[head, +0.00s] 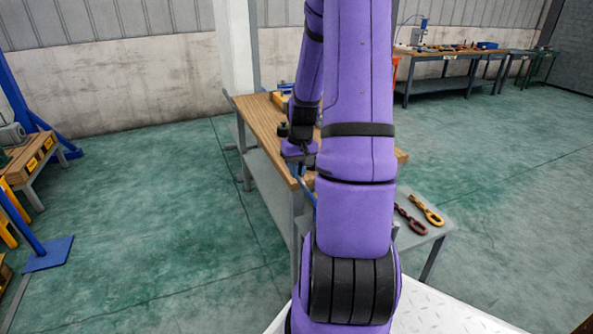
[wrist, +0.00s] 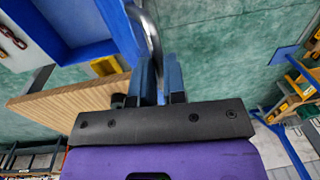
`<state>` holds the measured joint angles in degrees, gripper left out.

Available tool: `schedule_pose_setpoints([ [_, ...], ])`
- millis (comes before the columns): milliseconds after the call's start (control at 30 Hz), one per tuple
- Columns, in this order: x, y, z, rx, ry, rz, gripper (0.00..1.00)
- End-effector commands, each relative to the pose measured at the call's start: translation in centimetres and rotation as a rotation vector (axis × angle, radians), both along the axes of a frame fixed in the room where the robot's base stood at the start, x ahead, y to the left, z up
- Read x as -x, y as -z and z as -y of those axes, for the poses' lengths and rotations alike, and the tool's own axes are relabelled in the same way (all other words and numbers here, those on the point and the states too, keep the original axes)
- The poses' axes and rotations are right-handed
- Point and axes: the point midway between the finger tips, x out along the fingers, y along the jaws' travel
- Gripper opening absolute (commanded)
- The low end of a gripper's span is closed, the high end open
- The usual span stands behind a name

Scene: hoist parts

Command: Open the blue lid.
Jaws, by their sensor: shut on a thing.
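In the wrist view, a bent silver bar handle (wrist: 150,32) runs down between the two dark blue fingers of my gripper (wrist: 160,80), which are shut on it. Blue sheet parts (wrist: 122,32) lie beside the handle at the upper left, with a recessed darker blue face (wrist: 72,22) framed by lighter edges. I cannot tell which of these is the lid and which the box, or how far the lid stands open. In the head view, my arm hides most of this; only a blue sliver (head: 314,190) shows beside the wooden worktop.
The wooden worktop (head: 262,118) stands on a grey frame. A dark red hook (head: 410,220) and a yellow hook (head: 427,209) lie on a grey surface right of my arm. Open green floor (head: 150,200) lies left; another bench (head: 440,68) stands behind.

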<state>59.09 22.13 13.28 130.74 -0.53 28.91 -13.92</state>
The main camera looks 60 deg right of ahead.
Motion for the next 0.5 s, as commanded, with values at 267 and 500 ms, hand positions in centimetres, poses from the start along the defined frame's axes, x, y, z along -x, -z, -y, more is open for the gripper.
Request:
schedule_pose_setpoints([
  [267,2.5,-1.7,4.2,0.003,0.005,0.000,0.00],
  [500,3.1,-1.9,4.9,0.001,0.003,-0.001,0.00],
])
